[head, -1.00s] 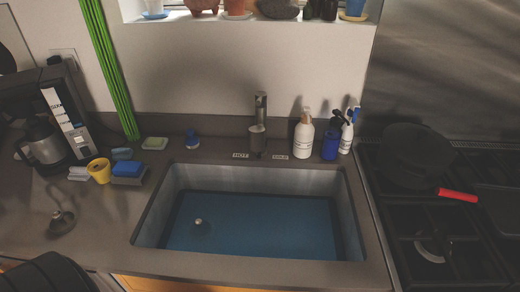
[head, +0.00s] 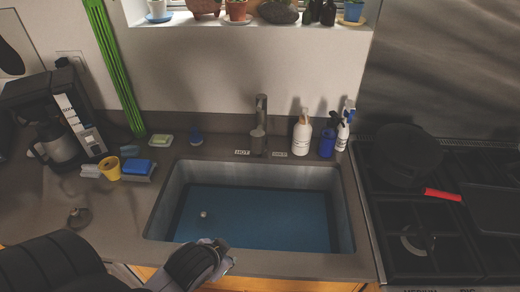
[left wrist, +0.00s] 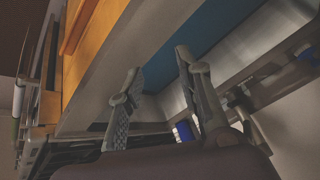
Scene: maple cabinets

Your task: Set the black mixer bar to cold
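The grey faucet (head: 260,128) stands on the counter behind the sink, with a HOT label (head: 242,152) to its left and another label (head: 279,154) to its right, too blurred to read. I cannot make out the black mixer bar or its setting clearly. My left gripper (head: 222,262) is at the front edge of the sink, well short of the faucet. In the left wrist view its two fingers (left wrist: 158,66) are spread with nothing between them. A dark faucet shape (left wrist: 240,98) shows beyond them. My right gripper is not in view.
The sink (head: 347,205) with its blue bottom lies between gripper and faucet. A white pump bottle (head: 302,136), a blue bottle (head: 327,144) and a spray bottle (head: 343,132) stand right of the faucet. The stove (head: 410,265) is at the right.

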